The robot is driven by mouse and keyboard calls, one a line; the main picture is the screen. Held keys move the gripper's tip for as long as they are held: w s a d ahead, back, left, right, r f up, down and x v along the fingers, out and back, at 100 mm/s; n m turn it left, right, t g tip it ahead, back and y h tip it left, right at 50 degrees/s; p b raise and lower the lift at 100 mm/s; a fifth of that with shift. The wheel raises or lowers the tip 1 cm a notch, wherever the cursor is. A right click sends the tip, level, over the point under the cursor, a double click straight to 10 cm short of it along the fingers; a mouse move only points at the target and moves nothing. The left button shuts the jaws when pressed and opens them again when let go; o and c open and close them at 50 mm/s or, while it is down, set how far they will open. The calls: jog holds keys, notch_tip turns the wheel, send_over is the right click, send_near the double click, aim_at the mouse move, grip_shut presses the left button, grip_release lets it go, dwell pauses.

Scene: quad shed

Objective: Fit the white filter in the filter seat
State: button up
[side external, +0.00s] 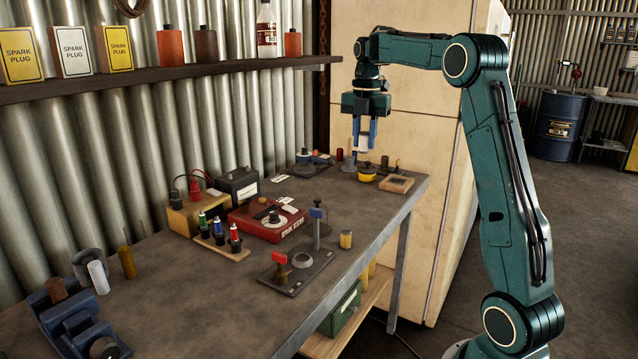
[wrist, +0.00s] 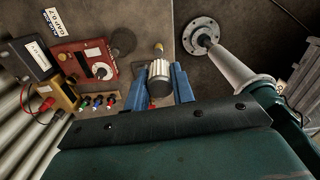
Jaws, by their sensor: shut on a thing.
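My gripper (side external: 365,139) is at the far end of the bench, held above the bench top. Its two blue fingers are shut on the white filter (side external: 363,144), which hangs between them. In the wrist view the white filter (wrist: 160,76) shows pale ribbed sides and a dark round end, gripped between the fingers. I cannot surely tell which thing is the filter seat. A blue block (side external: 72,325) with cylinders in it stands at the near left end. A dark plate (side external: 292,281) with a grey ring lies mid bench.
A yellow round dish (side external: 367,173) and a wooden frame (side external: 397,184) lie near the far end, under or near my gripper. A red box (side external: 260,220), coloured plugs (side external: 218,236) and a post (side external: 317,228) stand mid bench. The near bench top is mostly clear.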

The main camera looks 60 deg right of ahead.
jog(key=w+a+n, duration=0.2)
jog(key=w+a, duration=0.1)
jog(key=a, duration=0.6)
jog(key=w+a+n, duration=0.2)
jog(key=w+a, duration=0.2)
jog(key=a, duration=0.5)
jog(key=f, duration=1.8)
jog(key=shift+s+f, duration=0.1)
jog(key=shift+s, duration=0.15)
jog(key=shift+f, duration=0.25)
jog(key=shift+f, duration=1.65)
jog(key=shift+f, duration=0.9)
jog(key=o, duration=1)
jog(key=shift+o, duration=0.6)
